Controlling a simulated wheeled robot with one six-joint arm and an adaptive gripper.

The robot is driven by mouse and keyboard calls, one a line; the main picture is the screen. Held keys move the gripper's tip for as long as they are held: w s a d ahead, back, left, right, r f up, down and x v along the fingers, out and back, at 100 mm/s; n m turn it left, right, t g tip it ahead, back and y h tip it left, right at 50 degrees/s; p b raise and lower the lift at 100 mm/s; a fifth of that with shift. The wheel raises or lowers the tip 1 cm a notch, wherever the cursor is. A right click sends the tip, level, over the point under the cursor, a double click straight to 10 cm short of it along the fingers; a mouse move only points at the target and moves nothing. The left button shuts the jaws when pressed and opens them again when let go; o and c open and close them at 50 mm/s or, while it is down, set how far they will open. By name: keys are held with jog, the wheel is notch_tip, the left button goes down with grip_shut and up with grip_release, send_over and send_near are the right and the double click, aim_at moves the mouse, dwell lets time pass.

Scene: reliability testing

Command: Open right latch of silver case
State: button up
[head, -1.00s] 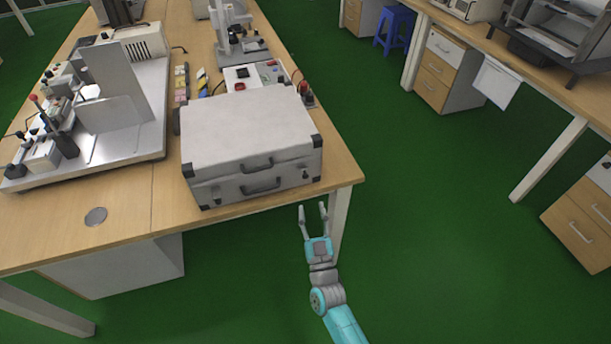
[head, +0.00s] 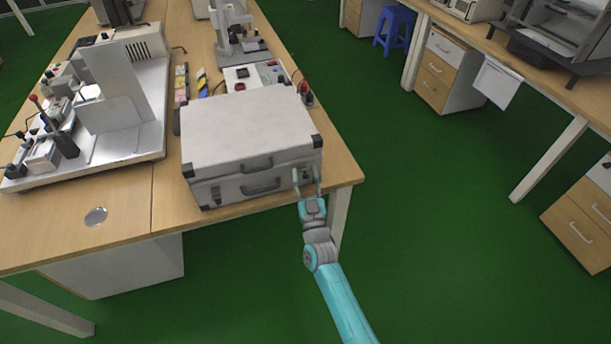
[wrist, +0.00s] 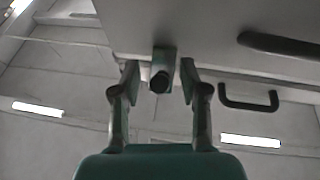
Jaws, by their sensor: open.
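The silver case (head: 250,130) lies closed on the front right corner of the wooden table, with black corners and two dark handles on its front. My gripper (head: 307,176) is open at the right end of the case's front, at the right latch. In the wrist view the right latch (wrist: 162,70) lies between the two open fingers of my gripper (wrist: 158,82), which stand apart on either side of it. Whether a finger touches it, I cannot tell. The left latch (head: 216,194) is on the front's left side. A case handle (wrist: 248,100) is right in the wrist view.
The wooden table (head: 130,222) has a metal-based apparatus (head: 125,145) left of the case. A small board (head: 255,75) and a stand (head: 235,35) are behind it. The green floor (head: 440,230) is open to the right of the table.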

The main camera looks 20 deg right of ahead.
grip_shut()
